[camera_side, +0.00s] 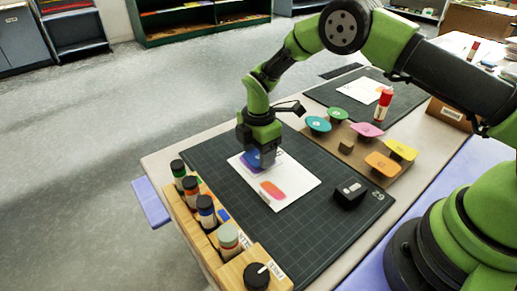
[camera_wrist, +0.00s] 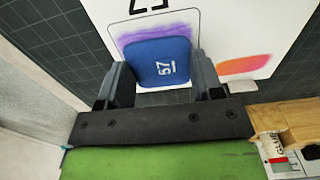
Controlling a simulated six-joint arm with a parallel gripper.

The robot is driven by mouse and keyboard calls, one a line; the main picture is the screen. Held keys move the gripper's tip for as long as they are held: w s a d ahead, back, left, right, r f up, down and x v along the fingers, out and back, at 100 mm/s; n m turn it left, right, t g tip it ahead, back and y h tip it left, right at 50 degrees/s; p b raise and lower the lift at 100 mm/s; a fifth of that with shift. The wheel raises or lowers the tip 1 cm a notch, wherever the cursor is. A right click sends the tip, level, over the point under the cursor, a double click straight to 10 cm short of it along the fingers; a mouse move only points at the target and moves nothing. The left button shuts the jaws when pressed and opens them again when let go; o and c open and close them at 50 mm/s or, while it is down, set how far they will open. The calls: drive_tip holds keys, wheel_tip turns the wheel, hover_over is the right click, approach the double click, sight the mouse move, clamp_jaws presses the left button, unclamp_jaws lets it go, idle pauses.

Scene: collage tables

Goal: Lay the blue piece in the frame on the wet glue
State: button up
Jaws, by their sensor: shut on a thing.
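My gripper (camera_side: 262,161) is low over the white sheet (camera_side: 305,181) and shut on the blue piece (camera_side: 251,160). In the wrist view the blue piece (camera_wrist: 160,62), marked with a white number, sits between the two fingers (camera_wrist: 160,70). A purple smear of glue (camera_wrist: 150,30) shows beyond and beside the piece, inside a thin printed frame line (camera_wrist: 200,20) on the sheet. The piece covers much of the smear. I cannot tell whether the piece touches the sheet. The printed number above the smear is cut off.
An orange-pink patch (camera_side: 272,191) is on the same sheet. A wooden rack of bottles (camera_side: 207,212) lines the mat's near left edge. A black box (camera_side: 350,192) stands right of the sheet. Several coloured pads (camera_side: 367,130) stand on a brown board behind.

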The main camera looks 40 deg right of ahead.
drive_tip(key=shift+f, duration=0.45)
idle(0.7)
drive_tip(key=o, duration=0.8)
drive_tip(key=shift+r, duration=0.1)
drive_tip(key=shift+r, duration=3.4)
